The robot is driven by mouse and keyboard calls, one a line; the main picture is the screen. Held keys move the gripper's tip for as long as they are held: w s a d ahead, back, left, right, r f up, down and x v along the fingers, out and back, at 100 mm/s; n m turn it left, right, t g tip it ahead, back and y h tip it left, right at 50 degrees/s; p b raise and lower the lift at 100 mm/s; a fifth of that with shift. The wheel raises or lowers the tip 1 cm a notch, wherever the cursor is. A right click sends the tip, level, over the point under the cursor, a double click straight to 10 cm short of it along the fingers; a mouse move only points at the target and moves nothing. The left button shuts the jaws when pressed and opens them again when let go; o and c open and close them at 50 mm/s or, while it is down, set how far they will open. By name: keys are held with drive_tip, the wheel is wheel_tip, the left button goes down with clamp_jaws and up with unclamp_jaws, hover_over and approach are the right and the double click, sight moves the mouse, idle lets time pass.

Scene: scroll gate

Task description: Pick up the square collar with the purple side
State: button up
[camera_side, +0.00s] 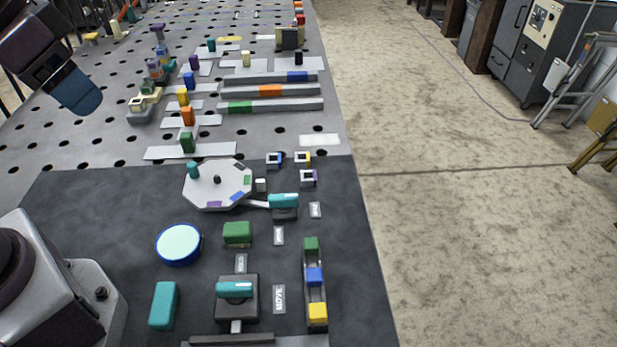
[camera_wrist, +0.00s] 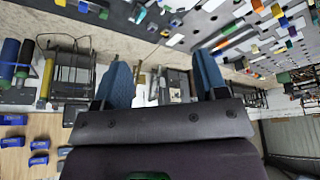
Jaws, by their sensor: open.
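The square collar with the purple side (camera_side: 302,178) lies on the dark mat. It is small, whitish and hollow, with purple on its right side. Two similar collars lie just above it: one with a blue side (camera_side: 269,160) and one with a yellow side (camera_side: 297,159). My gripper (camera_side: 82,98) is high at the upper left, far from the collars. In the wrist view my gripper (camera_wrist: 162,78) shows two blue fingers spread apart with nothing held between them. I cannot make out the collars in the wrist view.
A pale octagonal plate (camera_side: 217,193) with pegs stands left of the collars. A teal-handled lever (camera_side: 284,201) is just below the purple-sided collar. Mat right of the collars is clear.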

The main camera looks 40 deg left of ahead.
drive_tip(key=w+d+f+g, duration=0.1)
drive_tip(key=w+f+g, duration=0.15)
drive_tip(key=w, duration=0.45)
drive_tip(key=n+g, duration=0.2)
drive_tip(key=n, duration=2.5)
hover_over(307, 173)
wheel_tip(307, 173, down, 18)
drive_tip(key=f, duration=1.2)
drive_tip(key=shift+s+d+f, duration=0.25)
drive_tip(key=shift+s+f, duration=0.1)
drive_tip(key=shift+s, duration=0.05)
drive_tip(key=c, duration=1.1)
